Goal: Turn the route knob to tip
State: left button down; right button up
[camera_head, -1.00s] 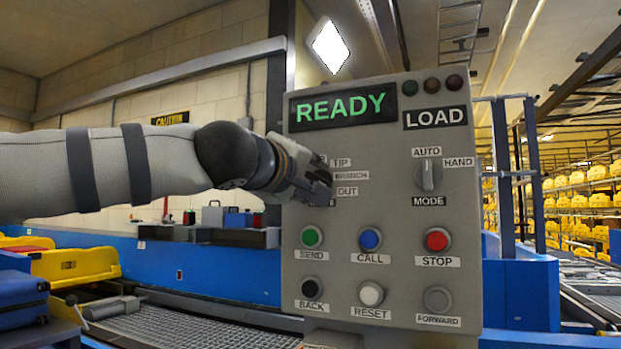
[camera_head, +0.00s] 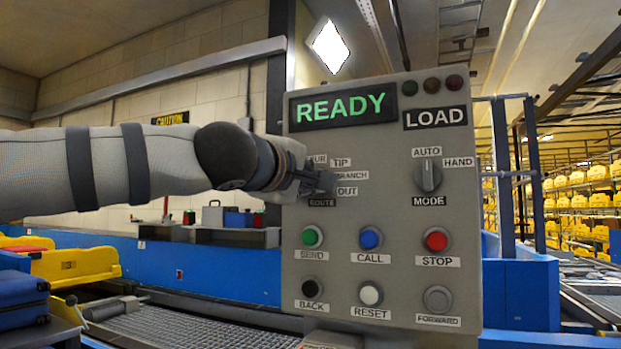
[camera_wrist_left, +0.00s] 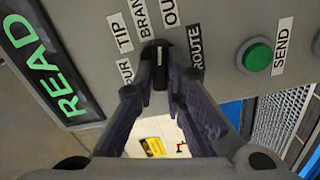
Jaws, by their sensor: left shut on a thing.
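The route knob (camera_wrist_left: 159,62) is small and dark with a pale line. It sits on the grey control panel among the labels TIP (camera_wrist_left: 120,32), BRANCH, OUT and ROUTE, with a partly hidden label ending in UR. My left gripper (camera_head: 320,184) reaches in from the left and is shut on the knob; its fingers (camera_wrist_left: 166,72) also show in the left wrist view. In the head view the gripper hides the knob. The pale line seems to point towards the BRANCH side, but I cannot tell the exact setting. My right gripper is not in view.
The panel (camera_head: 400,210) also carries a MODE knob (camera_head: 428,175), a green SEND button (camera_head: 311,237), a blue CALL button (camera_head: 370,238), a red STOP button (camera_head: 437,239) and several others below. Its display (camera_head: 342,107) reads READY. A conveyor (camera_head: 170,328) runs behind at lower left.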

pick_arm(q)
jog(key=n, duration=1.2)
jog(key=shift+f+n, duration=0.15)
jog(key=shift+n, duration=0.15)
dwell(0.5)
jog(key=c, duration=1.6)
grip_release()
jog(key=shift+c, duration=0.2)
jog(key=shift+s, duration=0.1)
jog(key=v, duration=1.1)
jog(key=shift+s+a, duration=0.15)
jog(key=shift+s, duration=0.25)
